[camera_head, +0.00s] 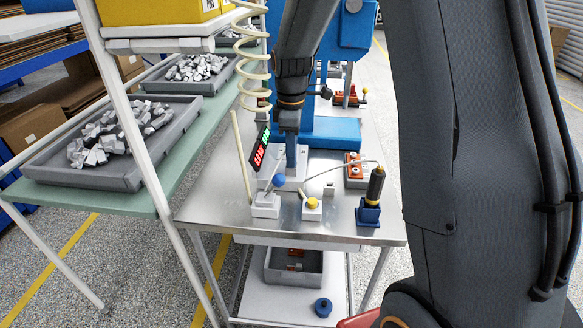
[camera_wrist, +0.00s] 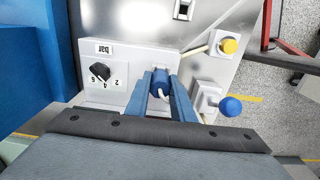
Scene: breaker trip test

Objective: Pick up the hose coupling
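The hose coupling appears to be the blue cylindrical piece (camera_wrist: 160,80) at the white panel with a black dial in the wrist view. A short pale hose shows just below it. My gripper (camera_wrist: 160,82) has one blue finger on each side of this piece, very close to it. I cannot tell whether the fingers press on it or leave a small gap. In the head view my gripper (camera_head: 291,160) points down at the white panel (camera_head: 270,168) on the metal bench, and the coupling cannot be made out there.
On the metal bench (camera_head: 335,236), a blue knob (camera_head: 279,180) and a yellow knob (camera_head: 312,203) sit on white blocks at the front. A dark-handled tool (camera_head: 375,185) stands in a blue holder to the right. A red-and-green display (camera_head: 261,150) stands left. Grey bins of metal parts (camera_head: 110,140) are farther left.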

